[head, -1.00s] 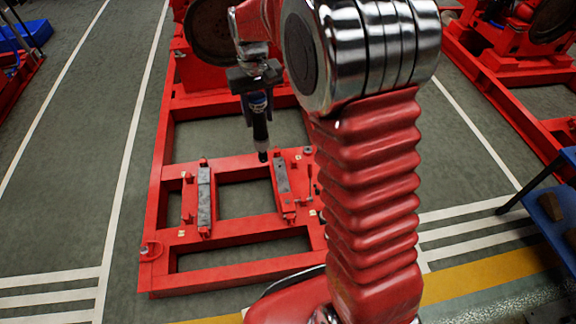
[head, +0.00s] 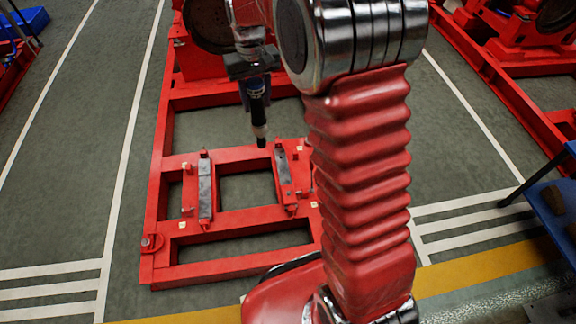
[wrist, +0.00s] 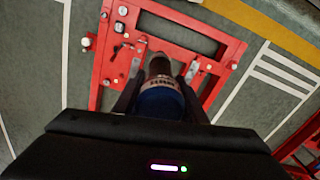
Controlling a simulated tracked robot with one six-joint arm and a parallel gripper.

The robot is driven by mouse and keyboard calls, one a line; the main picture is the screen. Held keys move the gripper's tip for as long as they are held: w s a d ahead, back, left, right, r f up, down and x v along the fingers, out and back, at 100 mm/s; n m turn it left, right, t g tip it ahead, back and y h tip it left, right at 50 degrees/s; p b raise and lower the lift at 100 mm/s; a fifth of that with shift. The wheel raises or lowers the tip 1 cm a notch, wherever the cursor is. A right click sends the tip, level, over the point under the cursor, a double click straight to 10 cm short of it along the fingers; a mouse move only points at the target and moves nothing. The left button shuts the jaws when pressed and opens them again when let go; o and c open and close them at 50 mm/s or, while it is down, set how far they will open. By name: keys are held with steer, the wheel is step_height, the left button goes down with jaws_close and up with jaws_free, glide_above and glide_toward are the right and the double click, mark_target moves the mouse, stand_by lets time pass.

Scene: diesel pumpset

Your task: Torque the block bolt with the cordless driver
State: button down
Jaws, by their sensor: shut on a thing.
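My gripper (head: 252,74) is shut on the cordless driver (head: 257,103), which has a dark blue and black body and points nose down. In the wrist view the driver (wrist: 159,98) sits between the fingers. Its dark nose (head: 261,142) is just left of the upper end of the right mounting block (head: 284,170) on the red skid. I cannot tell whether it touches anything. The left mounting block (head: 205,185) lies apart from it, with small bolts at its ends. Which bolt is the block bolt is not clear.
The red skid frame (head: 155,200) has open bays, with a red machine (head: 202,65) at its far end. A blue table (head: 555,215) stands at right, and another red skid (head: 500,90) behind it.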

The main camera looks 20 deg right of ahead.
steer(key=w+d+f+n, duration=0.15)
steer(key=w+f, duration=0.25)
steer(key=f, duration=0.4)
steer(key=w+d+f, duration=0.3)
steer(key=w+f, duration=0.1)
steer(key=f, duration=0.4)
steer(key=w+d+f, duration=0.2)
steer(key=w+f, duration=0.2)
steer(key=f, duration=0.3)
steer(key=d+f+n, duration=0.1)
steer(key=d+f, duration=0.2)
steer(key=f, duration=1.1)
steer(key=s+d+f+n, duration=0.1)
steer(key=d+f, duration=0.3)
steer(key=f, duration=1)
steer(key=shift+s+f, duration=0.2)
steer(key=shift+f, duration=0.15)
steer(key=shift+s, duration=0.1)
steer(key=shift+d+f, duration=0.1)
steer(key=shift+f, duration=2.75)
